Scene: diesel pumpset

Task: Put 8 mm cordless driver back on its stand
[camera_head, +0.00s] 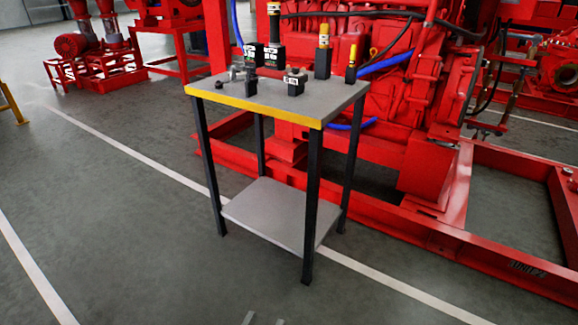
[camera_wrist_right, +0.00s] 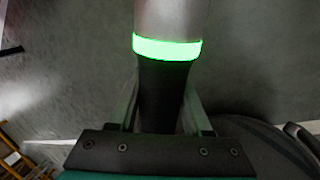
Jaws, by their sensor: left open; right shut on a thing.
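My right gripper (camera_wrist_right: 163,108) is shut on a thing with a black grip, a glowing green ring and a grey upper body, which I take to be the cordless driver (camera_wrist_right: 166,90). Its far end runs out of the picture. Neither this gripper nor the held driver shows in the head view. Black stands (camera_head: 250,56) with pale and green markings are at the back left of the table; the numbers are too small to read surely. A yellow-and-black tool (camera_head: 274,24) stands upright in the right one.
The grey table (camera_head: 260,98) has a yellow front edge. It also carries metal-topped black pieces (camera_head: 294,81), a black block with a yellow-topped tool (camera_head: 323,55) and a smaller one (camera_head: 351,67). A red engine frame (camera_head: 390,200) stands close behind. Floor in front is clear.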

